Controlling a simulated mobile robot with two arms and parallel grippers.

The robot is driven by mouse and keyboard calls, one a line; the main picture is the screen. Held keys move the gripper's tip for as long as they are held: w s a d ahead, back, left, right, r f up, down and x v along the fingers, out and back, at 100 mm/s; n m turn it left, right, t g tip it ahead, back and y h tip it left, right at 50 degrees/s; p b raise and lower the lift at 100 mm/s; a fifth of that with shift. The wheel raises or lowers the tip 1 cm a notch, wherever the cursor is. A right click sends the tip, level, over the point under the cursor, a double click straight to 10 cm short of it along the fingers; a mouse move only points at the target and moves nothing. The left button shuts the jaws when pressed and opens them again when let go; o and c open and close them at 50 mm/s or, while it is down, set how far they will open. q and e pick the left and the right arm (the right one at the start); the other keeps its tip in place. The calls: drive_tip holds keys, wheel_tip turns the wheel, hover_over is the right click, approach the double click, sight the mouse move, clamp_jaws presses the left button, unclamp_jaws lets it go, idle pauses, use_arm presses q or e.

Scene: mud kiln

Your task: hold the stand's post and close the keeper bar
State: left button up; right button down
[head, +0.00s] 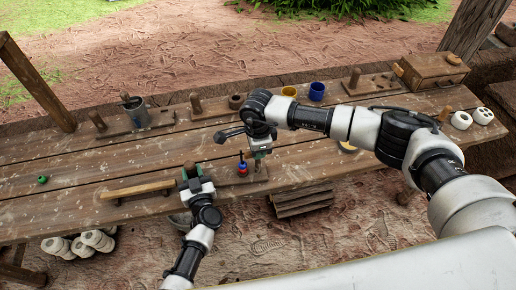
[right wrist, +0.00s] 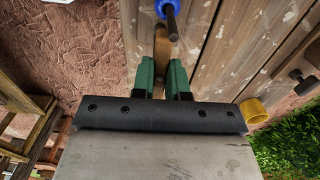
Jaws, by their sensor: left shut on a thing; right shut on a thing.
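My left gripper (head: 192,174) is shut on the brown rounded post (head: 190,167) at the left end of a small wooden stand (head: 228,180) near the bench's front edge. My right gripper (head: 259,156) points down at the stand's right end. In the right wrist view its green fingers (right wrist: 162,80) are shut on a brown wooden piece (right wrist: 162,46), which looks like the keeper bar. A blue and red piece (head: 243,168) stands on the stand between the grippers. Its blue ring (right wrist: 166,8) and a dark pin show in the right wrist view. The bar's far end is unclear.
A wooden bar (head: 138,190) lies left of my left gripper. The left bench top is mostly clear.

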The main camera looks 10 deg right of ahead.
drive_tip(key=c, duration=1.1)
unclamp_jaws()
wheel_tip(320, 180, up, 12)
drive_tip(key=shift+r, duration=0.1)
use_arm(q)
drive_tip(key=o, duration=1.1)
use_arm(e)
wheel_tip(320, 180, up, 4)
drive_tip(key=shift+f, duration=0.1)
